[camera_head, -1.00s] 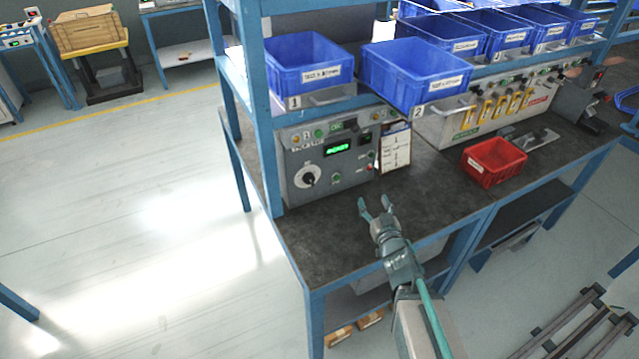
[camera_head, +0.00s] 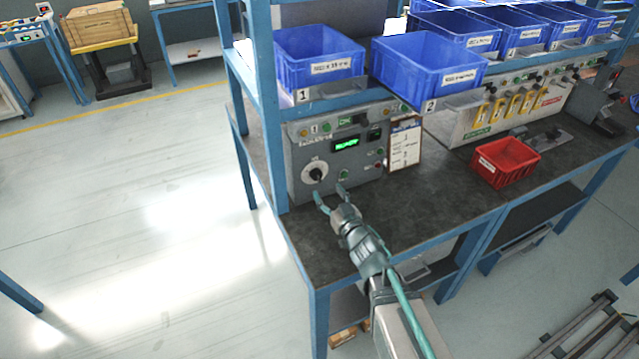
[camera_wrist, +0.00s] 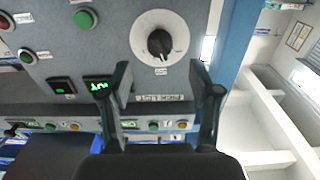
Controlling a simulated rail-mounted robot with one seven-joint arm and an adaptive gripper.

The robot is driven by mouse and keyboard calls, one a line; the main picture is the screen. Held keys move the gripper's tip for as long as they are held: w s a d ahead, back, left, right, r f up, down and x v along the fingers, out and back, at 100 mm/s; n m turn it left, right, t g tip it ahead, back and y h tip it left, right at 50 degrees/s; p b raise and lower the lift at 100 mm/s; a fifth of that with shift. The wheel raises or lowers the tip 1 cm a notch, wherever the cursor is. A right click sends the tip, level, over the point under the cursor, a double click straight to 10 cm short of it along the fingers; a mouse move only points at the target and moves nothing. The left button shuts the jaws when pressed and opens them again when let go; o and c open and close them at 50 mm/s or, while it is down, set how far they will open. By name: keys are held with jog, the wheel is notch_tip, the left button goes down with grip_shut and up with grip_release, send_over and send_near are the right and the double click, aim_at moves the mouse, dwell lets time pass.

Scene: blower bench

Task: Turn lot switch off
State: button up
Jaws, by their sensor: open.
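The lot switch appears to be the black rotary knob (camera_head: 316,172) on a pale round dial, at the lower left of the grey control box (camera_head: 356,187). In the wrist view the black knob (camera_wrist: 160,44) sits on its white dial, ahead of my fingertips and centred between them. Its label is too small to read. My gripper (camera_head: 331,194) is open and empty, just in front of the box and a little below and right of the knob. In the wrist view my two fingers (camera_wrist: 160,80) stand apart, not touching the knob.
The box also has a green display (camera_head: 346,143) and several buttons. A clipboard sheet (camera_head: 405,146) stands at its right. Blue bins (camera_head: 428,66) sit on the shelf above. A blue upright (camera_head: 265,110) is close at left. A red bin (camera_head: 505,162) lies farther right; the bench front is clear.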

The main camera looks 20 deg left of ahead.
aim_at(319, 180)
jog(key=p+x, duration=0.1)
jog(key=x, duration=0.6)
jog(key=shift+d, duration=0.1)
jog(key=c, duration=1.1)
jog(key=shift+c, duration=0.2)
jog(key=n+b, duration=0.2)
jog(key=n, duration=0.2)
jog(key=shift+f, duration=0.1)
jog(key=shift+n+b, duration=0.9)
jog(key=shift+n, duration=1)
jog(key=o, duration=1.1)
